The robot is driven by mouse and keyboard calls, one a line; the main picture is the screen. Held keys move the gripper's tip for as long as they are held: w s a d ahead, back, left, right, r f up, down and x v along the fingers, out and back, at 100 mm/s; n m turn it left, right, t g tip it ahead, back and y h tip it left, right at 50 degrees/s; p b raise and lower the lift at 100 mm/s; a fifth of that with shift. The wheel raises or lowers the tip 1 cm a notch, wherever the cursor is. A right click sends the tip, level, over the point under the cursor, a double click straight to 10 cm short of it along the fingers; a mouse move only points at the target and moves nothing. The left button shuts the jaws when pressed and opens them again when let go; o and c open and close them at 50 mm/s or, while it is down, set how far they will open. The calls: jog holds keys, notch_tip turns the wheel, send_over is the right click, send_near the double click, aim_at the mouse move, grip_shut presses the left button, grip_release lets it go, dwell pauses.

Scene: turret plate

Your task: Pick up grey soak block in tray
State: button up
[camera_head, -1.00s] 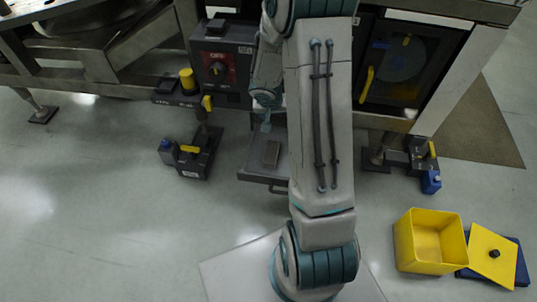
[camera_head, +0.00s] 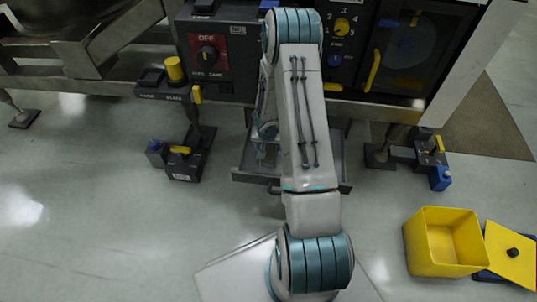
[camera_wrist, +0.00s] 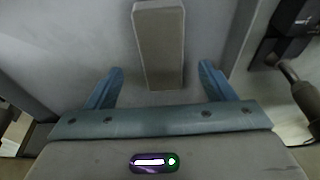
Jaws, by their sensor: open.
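The grey soak block (camera_wrist: 160,45) shows in the wrist view as a long grey-brown bar lying on the floor of the grey tray (camera_wrist: 75,45). My gripper (camera_wrist: 161,80) is open, with its two blue fingers spread apart. The near end of the block lies between the fingers in the picture, with a gap on each side. I cannot tell the height of the fingers above the tray floor. In the head view the tray (camera_head: 244,176) sits low under the machine. My arm hides much of the tray there, and the block is hidden.
A machine with a control panel (camera_head: 210,52) stands above and behind the tray. A black clamp unit with a yellow handle (camera_head: 182,152) is left of the tray. A yellow bin (camera_head: 443,243) and a yellow lid (camera_head: 511,255) are at the lower right. Open floor lies left.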

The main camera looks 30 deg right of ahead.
aim_at(269, 150)
jog(key=x, duration=0.3)
jog(key=b+x, duration=0.1)
jog(key=x, duration=0.1)
jog(key=shift+w+f, duration=0.3)
jog(key=shift+f, duration=0.05)
jog(key=c, duration=1.2)
